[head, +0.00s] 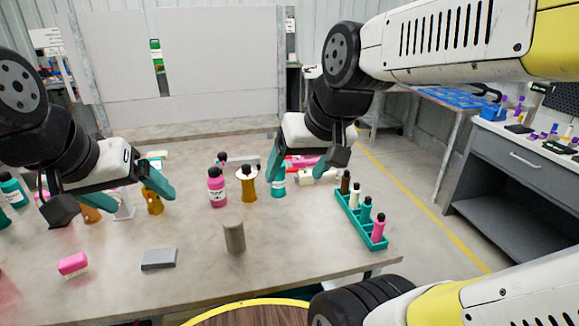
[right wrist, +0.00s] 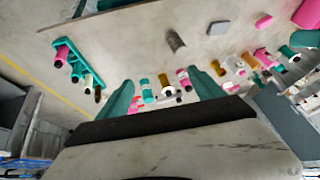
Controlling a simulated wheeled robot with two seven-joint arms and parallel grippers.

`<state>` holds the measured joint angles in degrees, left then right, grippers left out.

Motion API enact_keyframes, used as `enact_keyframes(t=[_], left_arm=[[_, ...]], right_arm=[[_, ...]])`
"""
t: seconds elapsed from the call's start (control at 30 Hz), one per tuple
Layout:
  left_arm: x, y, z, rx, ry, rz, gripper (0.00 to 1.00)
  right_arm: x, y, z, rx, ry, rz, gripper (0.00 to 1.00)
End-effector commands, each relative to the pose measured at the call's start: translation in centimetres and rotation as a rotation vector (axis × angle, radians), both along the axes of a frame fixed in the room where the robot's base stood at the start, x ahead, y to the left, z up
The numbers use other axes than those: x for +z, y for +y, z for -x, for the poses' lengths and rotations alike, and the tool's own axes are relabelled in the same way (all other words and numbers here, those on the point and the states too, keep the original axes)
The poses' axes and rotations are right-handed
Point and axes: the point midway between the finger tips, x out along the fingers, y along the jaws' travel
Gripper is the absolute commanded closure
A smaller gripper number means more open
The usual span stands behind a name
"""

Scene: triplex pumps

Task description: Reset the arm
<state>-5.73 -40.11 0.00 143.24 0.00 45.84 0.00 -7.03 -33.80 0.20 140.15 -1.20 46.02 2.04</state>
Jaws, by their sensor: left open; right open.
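My left gripper (head: 108,195) is open above the left part of the table (head: 200,285), with bottles beyond and below it. My right gripper (head: 303,172) is open above the table's back right part, left of a teal rack (head: 348,215). Its two teal fingers also stand apart in the right wrist view (right wrist: 161,95), with nothing held between them. Small bottles show beyond the fingers there. Both arms are bent and reach in from the sides.
A pink bottle (head: 216,190) and an amber bottle (head: 249,186) stand between the grippers. A grey cylinder (head: 234,238), a grey block (head: 159,259) and a pink block (head: 74,264) are nearer the front. The rack holds several bottles. A drawer cabinet (head: 520,165) is at right.

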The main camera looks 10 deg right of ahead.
Motion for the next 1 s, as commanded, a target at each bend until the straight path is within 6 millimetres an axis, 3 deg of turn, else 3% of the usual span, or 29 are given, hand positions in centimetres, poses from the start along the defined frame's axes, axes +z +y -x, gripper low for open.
enact_keyframes(t=[0.2,1.0], left_arm=[[0.0,0.0,0.0,0.000,0.000,0.000,0.15],[0.0,0.0,0.0,0.000,0.000,0.000,0.15]], right_arm=[[0.2,-0.6,2.1,-0.009,-0.055,-0.011,0.23],[0.3,-0.6,2.1,-0.009,-0.057,-0.012,0.23]])
